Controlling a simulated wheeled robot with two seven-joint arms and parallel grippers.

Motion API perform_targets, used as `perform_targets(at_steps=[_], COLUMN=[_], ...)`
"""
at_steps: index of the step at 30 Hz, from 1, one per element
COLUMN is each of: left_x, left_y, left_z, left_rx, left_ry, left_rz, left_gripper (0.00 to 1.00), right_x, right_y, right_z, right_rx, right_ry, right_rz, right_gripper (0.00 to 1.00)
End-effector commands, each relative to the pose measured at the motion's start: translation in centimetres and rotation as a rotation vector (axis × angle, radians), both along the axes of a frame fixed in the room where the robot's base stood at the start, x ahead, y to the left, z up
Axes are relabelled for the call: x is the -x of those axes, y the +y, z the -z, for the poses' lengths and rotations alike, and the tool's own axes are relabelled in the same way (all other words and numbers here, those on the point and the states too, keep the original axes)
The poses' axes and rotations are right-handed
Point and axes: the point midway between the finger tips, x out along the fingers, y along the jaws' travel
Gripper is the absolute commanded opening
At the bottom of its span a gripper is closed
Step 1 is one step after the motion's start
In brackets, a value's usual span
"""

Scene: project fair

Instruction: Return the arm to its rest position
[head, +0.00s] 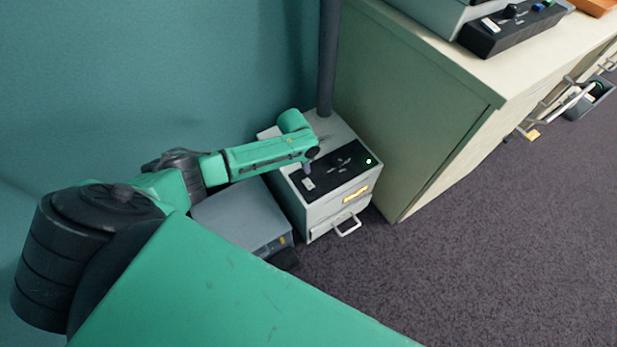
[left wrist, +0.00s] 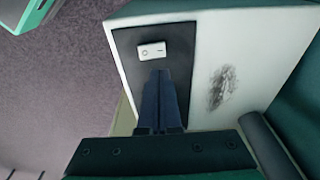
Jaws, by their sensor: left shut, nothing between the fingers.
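My left arm (head: 265,155) reaches out from the left, over a pale grey box on the floor. My left gripper (head: 308,168) points down at the box's black top panel (head: 345,165). In the left wrist view the gripper (left wrist: 161,74) is shut and empty, its fingers together over the black panel, close to a white switch (left wrist: 152,50). Whether the fingertips touch the panel cannot be told. The white switch also shows in the head view (head: 308,184). A green light (head: 369,161) glows on the panel. My right gripper is not in view.
A blue-grey box (head: 240,215) stands left of the pale box. A teal wall (head: 150,70) and dark pole (head: 328,60) are behind. A pale cabinet (head: 420,110) with a black control unit (head: 512,30) stands right. Carpet (head: 480,260) in front is clear.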

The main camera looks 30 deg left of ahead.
Motion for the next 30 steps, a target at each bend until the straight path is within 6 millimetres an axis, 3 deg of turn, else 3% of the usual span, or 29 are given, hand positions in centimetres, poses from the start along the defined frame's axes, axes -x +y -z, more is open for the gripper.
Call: perform_targets(at_steps=[2, 19, 22, 26, 28, 30], left_x=[0.0, 0.3, 1.8, 5.9, 7.5, 8.8], left_y=[0.0, -0.5, -3.8, -10.7, -12.1, -12.1], left_z=[-1.0, -0.7, -0.5, -2.2, -4.0, -5.6], left_rx=[0.000, 0.005, 0.043, 0.141, 0.172, 0.185], left_ry=[0.000, 0.001, 0.001, -0.032, -0.065, -0.093], left_rz=[0.000, 0.007, 0.051, 0.106, 0.086, 0.047], left_gripper=[0.00, 0.00, 0.00, 0.00, 0.00, 0.00], right_x=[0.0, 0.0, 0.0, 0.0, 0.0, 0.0], right_y=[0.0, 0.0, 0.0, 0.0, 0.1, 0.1], right_z=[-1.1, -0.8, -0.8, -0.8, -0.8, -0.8], right_rx=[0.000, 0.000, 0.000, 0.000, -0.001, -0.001], right_ry=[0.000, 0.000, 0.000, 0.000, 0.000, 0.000], right_rz=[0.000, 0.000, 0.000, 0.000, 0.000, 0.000], right_gripper=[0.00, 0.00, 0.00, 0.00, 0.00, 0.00])
